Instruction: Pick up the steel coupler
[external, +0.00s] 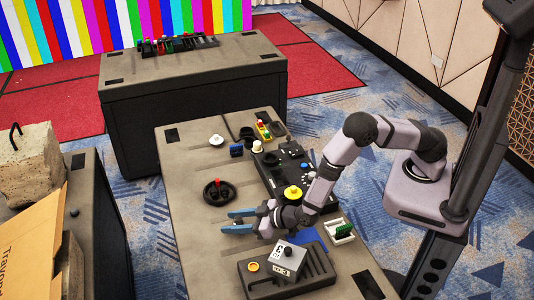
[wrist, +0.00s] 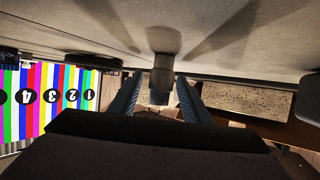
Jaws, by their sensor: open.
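My gripper (external: 228,221) has two blue fingers and reaches left, low over the grey table (external: 185,255). The fingers are open with a gap between them. In the wrist view, which looks upside down, a dull grey-brown metallic cylinder, probably the steel coupler (wrist: 163,66), stands on the table surface. It lies in line with the gap between the blue fingers (wrist: 160,88), near their tips. I cannot tell whether either finger touches it. In the external view I cannot make out the coupler; the gripper may hide it.
A dark tray (external: 325,275) carries a pale labelled block (external: 284,260) close to my wrist. A black ring-shaped part (external: 217,199), a yellow-topped part (external: 292,193) and a black panel (external: 270,165) lie farther back. The table's left front is clear.

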